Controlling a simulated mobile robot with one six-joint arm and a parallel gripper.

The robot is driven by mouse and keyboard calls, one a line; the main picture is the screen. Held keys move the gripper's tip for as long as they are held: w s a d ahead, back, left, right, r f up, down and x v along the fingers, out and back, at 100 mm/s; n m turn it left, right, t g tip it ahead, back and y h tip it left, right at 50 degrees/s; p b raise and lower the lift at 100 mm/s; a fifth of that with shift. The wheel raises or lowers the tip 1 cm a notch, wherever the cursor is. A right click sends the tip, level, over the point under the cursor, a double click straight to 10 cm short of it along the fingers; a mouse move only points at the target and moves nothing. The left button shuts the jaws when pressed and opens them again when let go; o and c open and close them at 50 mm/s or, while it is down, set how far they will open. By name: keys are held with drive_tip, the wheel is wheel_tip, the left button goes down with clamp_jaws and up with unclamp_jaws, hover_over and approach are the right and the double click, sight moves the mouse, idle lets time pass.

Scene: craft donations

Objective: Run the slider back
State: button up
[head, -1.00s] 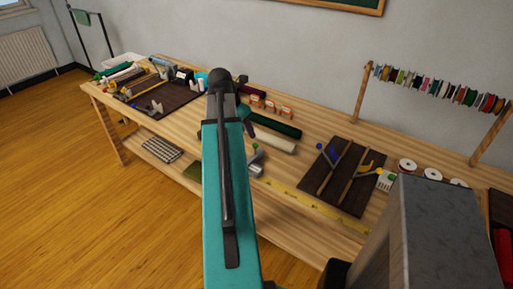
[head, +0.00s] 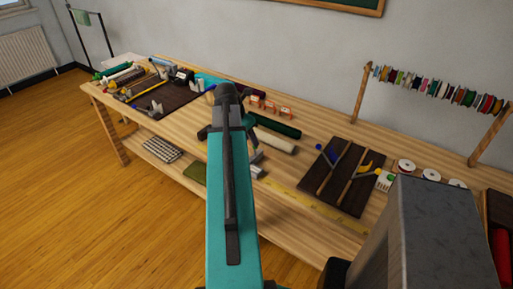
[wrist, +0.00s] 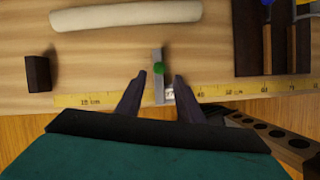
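The slider (wrist: 158,82) is a grey piece with a green ball knob (wrist: 158,68). It sits across the yellow ruler (wrist: 95,99) near the front edge of the bench. My gripper (wrist: 160,76) is open, with one dark finger on each side of the slider in the wrist view. Gaps show between both fingers and the slider, so I see no grip on it. In the head view the ruler (head: 310,206) runs along the bench front, and my arm hides most of the slider and its knob.
A cream roll (wrist: 125,15) lies behind the slider, and a dark block (wrist: 39,73) stands to its left. A dark tray (head: 343,177) with rods lies to the right. Boards with tools fill the bench's left end. A rack of spools (head: 440,88) stands at the back right.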

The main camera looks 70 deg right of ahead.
drive_tip(key=p, duration=0.2)
hover_over(258, 158)
drive_tip(key=w, duration=0.1)
drive_tip(key=shift+a+f, duration=0.15)
drive_tip(key=shift+f, duration=3.9)
clamp_jaws()
drive_tip(key=shift+d+r, duration=0.15)
drive_tip(key=shift+d, duration=0.05)
drive_tip(key=shift+a, duration=0.15)
